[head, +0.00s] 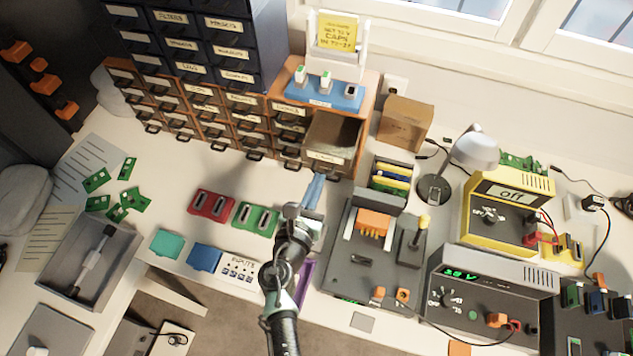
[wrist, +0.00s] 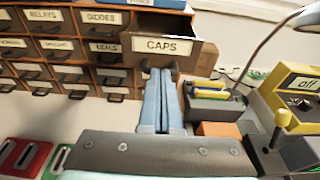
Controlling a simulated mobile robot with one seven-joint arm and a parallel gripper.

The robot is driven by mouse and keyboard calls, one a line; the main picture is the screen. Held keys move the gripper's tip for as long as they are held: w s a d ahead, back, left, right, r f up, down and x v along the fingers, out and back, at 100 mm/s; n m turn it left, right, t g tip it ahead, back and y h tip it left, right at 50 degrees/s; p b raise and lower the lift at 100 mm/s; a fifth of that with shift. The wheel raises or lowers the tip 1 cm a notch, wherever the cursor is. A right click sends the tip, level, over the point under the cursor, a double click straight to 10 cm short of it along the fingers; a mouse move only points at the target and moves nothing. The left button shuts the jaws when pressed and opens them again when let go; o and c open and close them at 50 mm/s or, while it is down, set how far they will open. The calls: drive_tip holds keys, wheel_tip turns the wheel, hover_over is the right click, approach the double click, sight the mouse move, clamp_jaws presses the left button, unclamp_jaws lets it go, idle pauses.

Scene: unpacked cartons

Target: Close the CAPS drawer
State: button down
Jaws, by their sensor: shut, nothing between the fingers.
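The CAPS drawer (wrist: 168,50) is a brown wooden drawer with a white CAPS label. It sticks out of the small-drawer cabinet in the wrist view. In the head view the open drawer (head: 328,158) is at the right end of the cabinet, and its hollow inside shows. My gripper (head: 318,177) is just in front of the drawer, with its blue fingers pointing at its front. In the wrist view my gripper (wrist: 159,72) has its fingers together and empty, with tips at the drawer's lower front edge by the handle. I cannot tell whether they touch.
The small-drawer cabinet (wrist: 60,57) has other drawers that look shut. A blue stand (head: 325,94) with small parts sits on top. A cardboard box (head: 403,123) is right of the cabinet. A grey fixture (head: 372,250) stands close right of my arm; red and green trays (head: 212,204) lie left.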

sight(331, 148)
drive_tip(key=b+x, duration=0.1)
drive_tip(key=x, duration=0.2)
drive_tip(key=r+b+x, duration=0.1)
drive_tip(key=x, duration=0.3)
drive_tip(key=r+b+x, duration=0.1)
drive_tip(key=b+x, duration=0.1)
drive_tip(key=x, duration=0.2)
drive_tip(key=shift+w+d, duration=0.1)
drive_tip(key=shift+w, duration=0.1)
drive_tip(key=shift+w+r, duration=0.15)
drive_tip(key=shift+w, duration=0.05)
drive_tip(key=shift+r, duration=0.25)
